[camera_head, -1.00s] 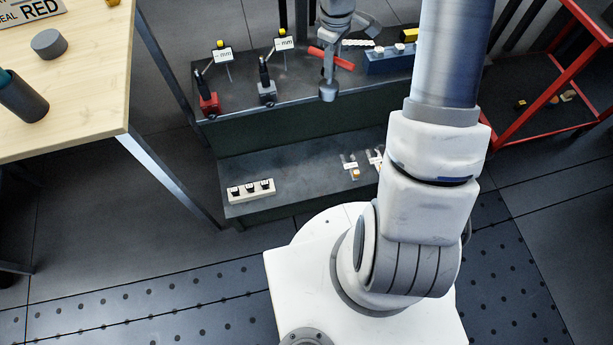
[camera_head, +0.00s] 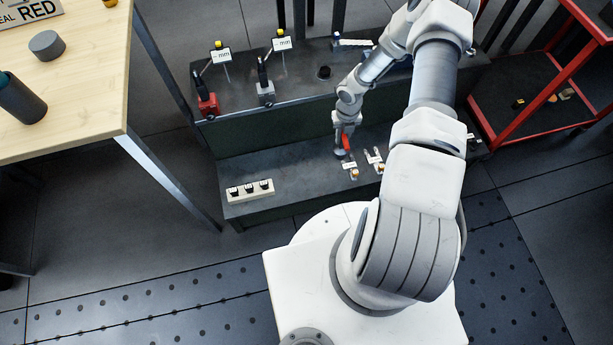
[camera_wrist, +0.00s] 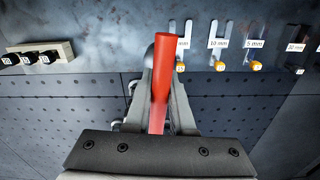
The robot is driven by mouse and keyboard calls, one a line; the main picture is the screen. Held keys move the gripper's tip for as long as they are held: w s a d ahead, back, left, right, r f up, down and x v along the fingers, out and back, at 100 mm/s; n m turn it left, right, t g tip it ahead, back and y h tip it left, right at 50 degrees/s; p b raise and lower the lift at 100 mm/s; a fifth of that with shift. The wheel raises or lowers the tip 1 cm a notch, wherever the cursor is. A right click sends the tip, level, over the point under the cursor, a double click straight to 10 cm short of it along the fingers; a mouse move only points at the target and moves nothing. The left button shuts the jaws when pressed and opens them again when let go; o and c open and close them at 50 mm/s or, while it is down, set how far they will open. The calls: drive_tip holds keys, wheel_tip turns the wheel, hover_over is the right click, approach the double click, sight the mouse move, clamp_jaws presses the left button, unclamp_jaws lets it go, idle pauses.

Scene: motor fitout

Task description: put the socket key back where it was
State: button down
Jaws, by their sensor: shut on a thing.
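The socket key, a tool with a red bar handle (camera_wrist: 162,72) and a grey rounded part behind it, is held between the fingers of my gripper (camera_wrist: 156,100). Its red handle also shows in the head view (camera_head: 346,142). My gripper (camera_head: 341,148) is low over the lower step of the bench, just left of the labelled pieces; I cannot tell whether the key touches the step. The key's lower end is hidden in the wrist view. A dark round holder (camera_head: 323,72) stands empty-looking on the upper bench top.
Metal pieces with orange ends and mm labels (camera_wrist: 218,44) lie on the lower step (camera_head: 300,163). A pale block with black sockets (camera_head: 250,190) is at its left. Two stands (camera_head: 208,104) are on the upper top. A wooden table (camera_head: 90,90) and red cart (camera_head: 530,110) flank the bench.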

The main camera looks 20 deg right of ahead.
drive_tip(key=a+f+n+b, duration=0.1)
drive_tip(key=a+f+b, duration=0.4)
drive_tip(key=a+f, duration=0.7)
drive_tip(key=shift+f, duration=0.1)
drive_tip(key=shift+f+b, duration=0.15)
drive_tip(key=shift+b, duration=0.25)
drive_tip(key=c, duration=0.8)
unclamp_jaws()
drive_tip(key=shift+s, duration=0.1)
drive_tip(key=shift+o, duration=0.2)
